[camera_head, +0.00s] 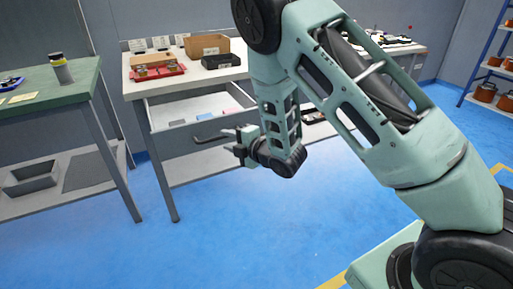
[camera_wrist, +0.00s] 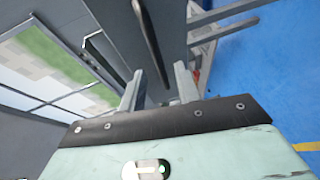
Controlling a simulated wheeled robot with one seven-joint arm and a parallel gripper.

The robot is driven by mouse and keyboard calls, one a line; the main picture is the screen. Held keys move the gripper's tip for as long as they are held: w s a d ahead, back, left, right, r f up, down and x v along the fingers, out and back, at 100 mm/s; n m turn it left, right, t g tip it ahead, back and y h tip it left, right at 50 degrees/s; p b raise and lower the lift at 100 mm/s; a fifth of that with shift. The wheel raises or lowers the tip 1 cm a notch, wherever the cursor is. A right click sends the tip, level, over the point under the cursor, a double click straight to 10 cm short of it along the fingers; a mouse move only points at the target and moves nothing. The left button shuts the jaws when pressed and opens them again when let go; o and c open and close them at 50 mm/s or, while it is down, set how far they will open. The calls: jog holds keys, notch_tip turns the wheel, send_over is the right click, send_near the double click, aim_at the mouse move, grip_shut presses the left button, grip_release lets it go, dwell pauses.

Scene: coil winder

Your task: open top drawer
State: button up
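The top drawer (camera_head: 178,144) of the light-topped workbench is pulled out. Its pale interior (camera_head: 190,106) shows from above, with a few small flat items inside. Its grey front carries a long dark bar handle (camera_head: 211,137). My gripper (camera_head: 233,141) is in front of the drawer front, at the right end of the handle. In the wrist view the two fingers (camera_wrist: 157,86) stand apart, and the dark handle (camera_wrist: 148,38) runs away from the gap between them. I cannot tell whether either finger touches the handle. My forearm hides the right side of the drawer.
The workbench top (camera_head: 190,82) holds a red tray (camera_head: 157,72), a cardboard box (camera_head: 206,45) and a black bin (camera_head: 220,61). A green-topped table (camera_head: 50,88) stands at left. A shelf rack with pots (camera_head: 486,92) is at far right. The blue floor (camera_head: 235,225) in front is clear.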

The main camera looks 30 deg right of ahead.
jog(key=p+v, duration=0.8)
jog(key=v, duration=0.6)
jog(key=shift+s, duration=0.15)
